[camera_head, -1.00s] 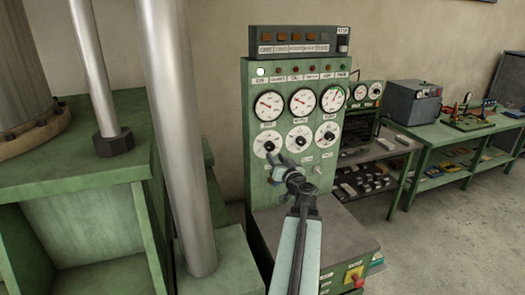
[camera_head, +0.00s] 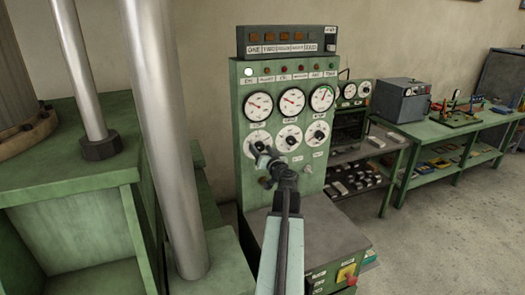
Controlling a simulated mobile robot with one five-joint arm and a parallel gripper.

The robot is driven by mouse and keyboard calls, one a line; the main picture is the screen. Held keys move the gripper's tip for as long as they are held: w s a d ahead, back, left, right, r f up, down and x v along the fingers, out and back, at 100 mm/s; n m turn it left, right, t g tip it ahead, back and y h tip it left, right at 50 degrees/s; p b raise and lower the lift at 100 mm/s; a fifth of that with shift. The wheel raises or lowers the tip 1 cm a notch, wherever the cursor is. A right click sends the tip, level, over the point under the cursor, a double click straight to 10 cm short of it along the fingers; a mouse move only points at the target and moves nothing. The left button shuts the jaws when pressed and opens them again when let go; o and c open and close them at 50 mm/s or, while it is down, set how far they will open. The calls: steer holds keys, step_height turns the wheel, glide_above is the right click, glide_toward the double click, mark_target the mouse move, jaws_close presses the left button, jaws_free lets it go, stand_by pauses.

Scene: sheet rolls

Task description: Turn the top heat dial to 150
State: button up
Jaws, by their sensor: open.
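The green control panel (camera_head: 242,190) stands ahead of me, with a row of three white dials with black knobs under three round gauges. The left dial (camera_head: 250,137) sits under the left gauge (camera_head: 258,106); I take it for the top heat dial, but its label is too small to be sure. The middle dial (camera_head: 290,137) and right dial (camera_head: 318,133) are in clear view. My gripper (camera_head: 261,153) is open, in front of the lower part of the left dial, partly covering its knob. I cannot tell whether it touches the knob. The dial's numbers are too small to read.
A box with several orange buttons (camera_head: 285,38) tops the panel. A grey ledge (camera_head: 320,235) juts out below the dials. A thick metal column (camera_head: 165,140) and green press frame (camera_head: 70,190) stand left. A green bench (camera_head: 440,130) and open floor lie right.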

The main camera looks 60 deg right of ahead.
jaws_close()
steer(key=shift+m, duration=0.3)
steer(key=m, duration=1.1)
steer(key=shift+m, duration=0.3)
steer(key=m, duration=1.1)
steer(key=shift+m, duration=0.4)
